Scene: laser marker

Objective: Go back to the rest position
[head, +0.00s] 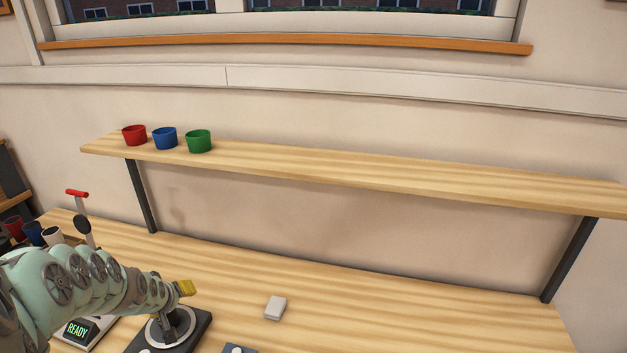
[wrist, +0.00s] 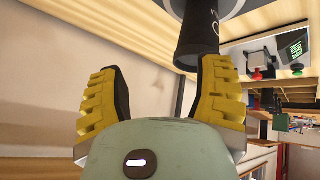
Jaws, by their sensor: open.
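My gripper (head: 185,288) is at the lower left of the head view, at the end of my green arm, with a yellow finger showing. It is beside and just above a round metal stand on a dark base (head: 196,334). In the wrist view my gripper (wrist: 160,80) has its two yellow fingers spread apart with nothing between the pads. A dark cylinder (wrist: 199,40) with a white mark stands just beyond the right fingertip, by a grey round part. I cannot tell whether they touch.
Red (head: 134,136), blue (head: 165,139) and green (head: 199,142) cups stand on the wooden shelf (head: 380,175). A small white block (head: 276,307) lies on the bench. A device with a READY display (head: 77,329) and a red-handled lever (head: 80,205) are at left. The bench's right side is clear.

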